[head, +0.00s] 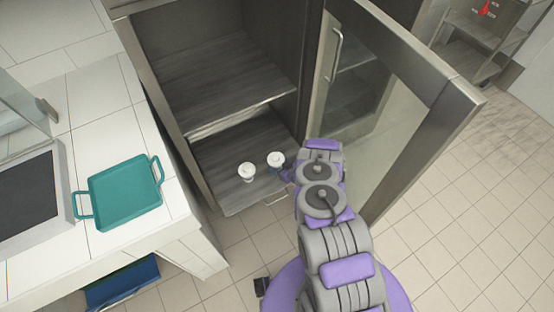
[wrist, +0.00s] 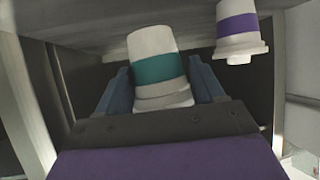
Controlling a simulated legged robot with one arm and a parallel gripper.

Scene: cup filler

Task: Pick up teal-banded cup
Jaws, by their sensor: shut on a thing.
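The teal-banded cup (wrist: 157,68) is white with a teal band and a stepped lid, and shows upside down in the wrist view. My gripper (wrist: 158,88) is shut on it, with a blue finger on each side of the cup. In the head view the cup (head: 276,159) is the right one of two white-lidded cups on the lower cabinet shelf. My gripper (head: 287,174) reaches it from the front right, partly hidden by my arm. I cannot tell whether the cup still touches the shelf.
A purple-banded cup (wrist: 237,30) stands close beside the held one; in the head view it is the left cup (head: 247,172). The cabinet door (head: 385,110) is open at right. A teal tray (head: 120,192) lies on the white counter (head: 75,120) at left.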

